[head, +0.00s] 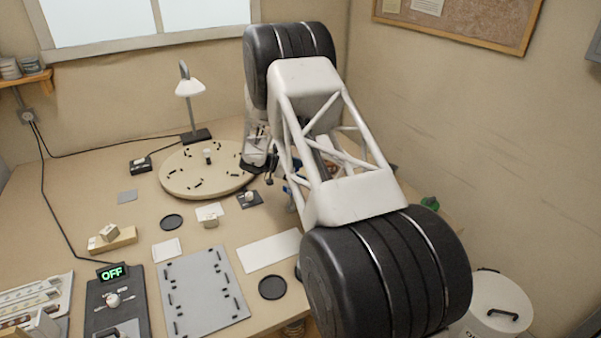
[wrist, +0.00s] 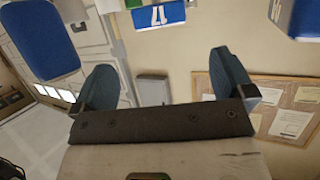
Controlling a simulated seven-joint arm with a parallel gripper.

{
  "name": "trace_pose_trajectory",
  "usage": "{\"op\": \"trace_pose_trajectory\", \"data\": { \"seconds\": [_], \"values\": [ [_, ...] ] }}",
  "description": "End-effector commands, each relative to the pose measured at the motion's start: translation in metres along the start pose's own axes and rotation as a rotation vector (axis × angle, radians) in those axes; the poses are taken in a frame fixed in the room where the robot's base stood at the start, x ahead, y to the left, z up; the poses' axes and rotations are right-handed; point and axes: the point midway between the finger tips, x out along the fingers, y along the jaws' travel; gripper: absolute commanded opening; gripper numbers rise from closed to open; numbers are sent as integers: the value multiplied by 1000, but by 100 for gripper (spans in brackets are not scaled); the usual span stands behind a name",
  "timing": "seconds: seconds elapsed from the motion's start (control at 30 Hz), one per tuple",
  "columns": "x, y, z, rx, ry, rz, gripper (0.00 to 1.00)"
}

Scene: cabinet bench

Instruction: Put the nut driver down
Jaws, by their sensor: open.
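I cannot make out the nut driver in either view. My gripper shows in the wrist view (wrist: 166,80) as two dark blue fingers, wide apart, with a dark bar across their base. No tool shows between the fingers; only the wall and a grey box (wrist: 152,88) show in the gap. In the head view my arm's large joints and white truss cover the right part of the bench, and the gripper's fingers cannot be made out clearly there. Small blue parts show beside the arm, too hidden to name.
A round wooden board (head: 182,184) with several black pieces lies at the back. A lamp (head: 190,100) stands behind it. A grey plate (head: 202,300), a white sheet (head: 268,251) and a black disc (head: 272,287) lie in front. A white bin (head: 500,305) stands off the bench's right side.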

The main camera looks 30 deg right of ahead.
Motion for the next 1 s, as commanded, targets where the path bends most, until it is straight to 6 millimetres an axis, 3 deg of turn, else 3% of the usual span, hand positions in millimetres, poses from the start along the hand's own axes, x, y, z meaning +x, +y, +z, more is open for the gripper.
{"op": "trace_pose_trajectory", "data": {
  "seconds": [0.53, 0.77, 1.0],
  "values": [
    [-5, -2, -9, 10, -9, -42, 100],
    [-28, -13, -46, 45, -51, -230, 100],
    [-78, -20, -103, 66, -132, -542, 100]
  ]
}}
